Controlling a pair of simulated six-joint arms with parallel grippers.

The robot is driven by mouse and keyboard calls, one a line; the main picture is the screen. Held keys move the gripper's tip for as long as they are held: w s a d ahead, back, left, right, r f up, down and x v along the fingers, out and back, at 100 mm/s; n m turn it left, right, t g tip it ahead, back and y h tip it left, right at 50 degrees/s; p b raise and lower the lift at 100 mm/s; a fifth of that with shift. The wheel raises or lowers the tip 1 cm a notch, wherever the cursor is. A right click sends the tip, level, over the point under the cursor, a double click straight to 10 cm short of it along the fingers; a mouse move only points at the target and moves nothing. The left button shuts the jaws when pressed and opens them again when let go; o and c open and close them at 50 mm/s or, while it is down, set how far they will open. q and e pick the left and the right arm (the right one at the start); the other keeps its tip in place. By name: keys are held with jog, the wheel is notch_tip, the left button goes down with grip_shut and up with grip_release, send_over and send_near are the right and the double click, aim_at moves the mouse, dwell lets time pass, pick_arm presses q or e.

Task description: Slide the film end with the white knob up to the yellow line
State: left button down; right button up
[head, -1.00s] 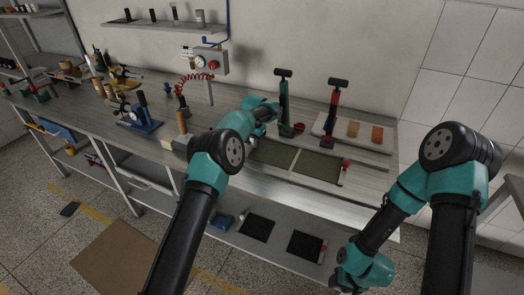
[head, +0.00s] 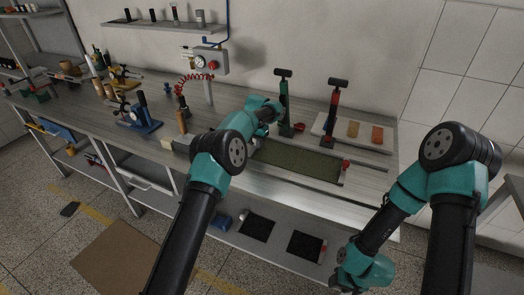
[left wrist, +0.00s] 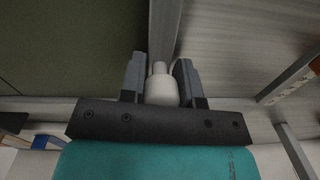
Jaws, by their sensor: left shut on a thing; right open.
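The white knob (left wrist: 161,86) is between the two fingers of my left gripper (left wrist: 160,76) in the left wrist view, and the fingers are shut on it. The knob sits at the near end of a narrow grey bar (left wrist: 165,30). The dark green film area (left wrist: 75,45) lies left of this bar. In the head view the green area (head: 300,160) is one unbroken strip, and my left forearm hides its left end and the knob. My right gripper (head: 345,287) is open, low at the bottom edge and away from the bench. I cannot make out the yellow line on the bench.
A green-and-black upright tool (head: 284,100) and a red one (head: 331,110) stand behind the strip. A pale board (head: 345,128) with orange pieces lies at the back right. Bottles and tools fill the bench's left side. The bench's front edge (head: 320,195) is clear.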

dwell(0.9)
pick_arm(q)
jog(key=c, duration=0.8)
grip_release()
jog(key=shift+o, duration=0.2)
jog(key=shift+r, duration=0.1)
